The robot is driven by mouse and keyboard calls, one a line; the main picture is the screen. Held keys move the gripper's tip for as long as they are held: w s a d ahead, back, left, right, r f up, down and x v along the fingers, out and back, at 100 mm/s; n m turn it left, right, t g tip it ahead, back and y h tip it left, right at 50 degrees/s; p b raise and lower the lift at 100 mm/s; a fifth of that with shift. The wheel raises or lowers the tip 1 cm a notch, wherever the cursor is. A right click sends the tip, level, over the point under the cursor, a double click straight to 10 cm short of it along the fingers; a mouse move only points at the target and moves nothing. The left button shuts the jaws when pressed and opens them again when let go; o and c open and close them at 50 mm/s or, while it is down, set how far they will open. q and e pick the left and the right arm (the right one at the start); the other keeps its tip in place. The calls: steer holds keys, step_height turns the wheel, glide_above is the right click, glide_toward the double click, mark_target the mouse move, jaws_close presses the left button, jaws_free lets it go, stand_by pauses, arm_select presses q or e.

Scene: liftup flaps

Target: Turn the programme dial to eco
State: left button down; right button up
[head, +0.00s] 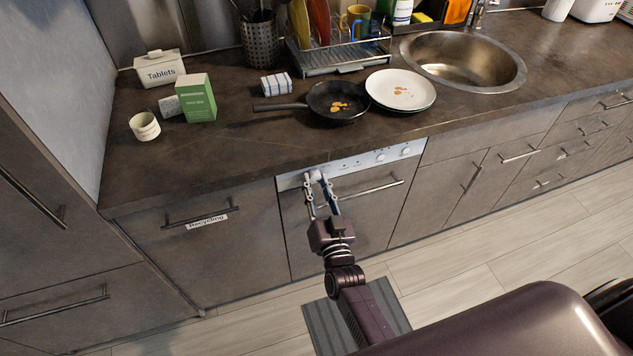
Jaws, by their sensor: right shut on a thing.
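The appliance's pale control panel (350,164) runs along the top of its door (368,216), under the worktop edge. The programme dial (315,175) is a small pale knob near the panel's left end, largely covered by my fingers. My right gripper (316,179) reaches up to it from below, with its fingertips on either side of it, shut on it. The dial's pointer and any eco mark are too small to read. My left gripper is out of view.
Two more round controls (381,157) sit at the panel's right. The door's bar handle (366,190) is close to my fingers. Above, a frying pan (330,112) and stacked plates (400,88) stand on the worktop (240,150). A striped mat (325,312) lies on the floor.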

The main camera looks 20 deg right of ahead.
steer(key=m+p, duration=0.1)
steer(key=m, duration=0.2)
steer(key=shift+a+m, duration=0.1)
steer(key=shift+m, duration=0.3)
steer(key=shift+m+g+h+p, duration=0.3)
steer(key=shift+m+g, duration=0.1)
steer(key=shift+m, duration=1.4)
steer(key=o, duration=1.2)
steer(key=shift+r, duration=0.1)
steer(key=shift+c, duration=0.2)
steer(key=s+a, duration=0.1)
steer(key=s, duration=1.1)
